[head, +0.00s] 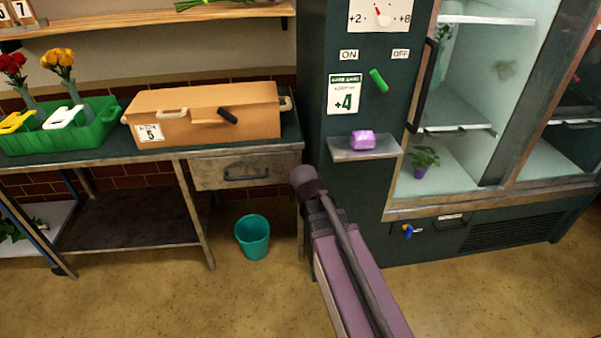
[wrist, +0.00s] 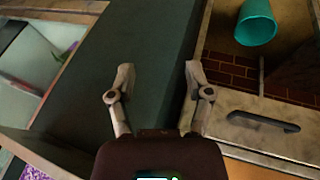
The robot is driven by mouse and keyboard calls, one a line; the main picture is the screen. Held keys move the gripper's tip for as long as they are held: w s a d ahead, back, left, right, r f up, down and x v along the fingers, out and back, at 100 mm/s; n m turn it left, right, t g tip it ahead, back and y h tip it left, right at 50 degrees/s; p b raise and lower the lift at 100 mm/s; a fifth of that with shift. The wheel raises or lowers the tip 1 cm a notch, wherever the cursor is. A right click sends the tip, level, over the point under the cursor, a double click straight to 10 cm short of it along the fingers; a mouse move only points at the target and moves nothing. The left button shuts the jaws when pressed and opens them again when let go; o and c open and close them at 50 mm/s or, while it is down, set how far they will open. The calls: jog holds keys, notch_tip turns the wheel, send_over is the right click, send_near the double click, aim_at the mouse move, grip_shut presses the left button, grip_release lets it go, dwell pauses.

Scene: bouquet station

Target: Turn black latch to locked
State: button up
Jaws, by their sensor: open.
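A black latch (head: 228,116) sits on the front of a brown box (head: 185,122) on the workbench, slanting down to the right. A white label (head: 149,133) is on the box's left front. The latch is not in the wrist view. My gripper (wrist: 158,78) is open and empty in the wrist view, with the dark green cabinet side (wrist: 150,45) behind its fingers. In the head view my arm reaches up from the bottom, right of the bench, and the fingers cannot be made out.
A bench drawer (head: 246,170) is below the box; its handle (wrist: 263,121) shows in the wrist view. A teal bin (head: 252,237) stands on the floor. A green crate (head: 62,139) is left of the box. The cooler cabinet (head: 345,205) stands right, with a purple block (head: 363,140) on its shelf.

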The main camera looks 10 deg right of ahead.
jog(key=s+f+g+y, duration=0.2)
jog(key=s+g+y, duration=0.1)
jog(key=s, duration=0.7)
jog(key=shift+s+a+g+y, duration=0.3)
jog(key=shift+a+y, duration=0.1)
jog(key=shift+y, duration=0.1)
